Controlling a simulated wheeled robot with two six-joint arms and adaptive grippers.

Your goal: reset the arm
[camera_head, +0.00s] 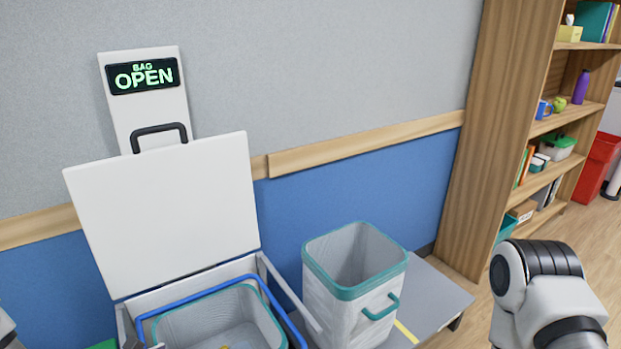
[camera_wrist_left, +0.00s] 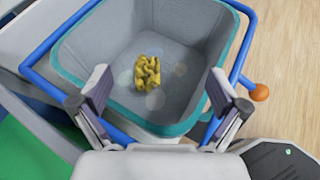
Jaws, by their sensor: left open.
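My left gripper (camera_wrist_left: 160,92) is open and empty in the left wrist view. Its two fingers are spread above the near rim of a grey bin with a teal rim (camera_wrist_left: 72,62). A crumpled yellow item (camera_wrist_left: 147,73) lies on the bin's floor between the fingertips in the picture, apart from them. In the head view this bin (camera_head: 262,305) sits inside a white box with its lid (camera_head: 165,210) raised. My right arm shows at the right edge, but its gripper is out of view.
A blue frame (camera_wrist_left: 55,33) with an orange knob (camera_wrist_left: 259,93) surrounds the bin. A second teal-rimmed bin (camera_head: 350,285) stands on a grey platform (camera_head: 440,295). A sign reading "BAG OPEN" (camera_head: 145,76) is behind the lid. A wooden bookshelf (camera_head: 480,140) stands at right.

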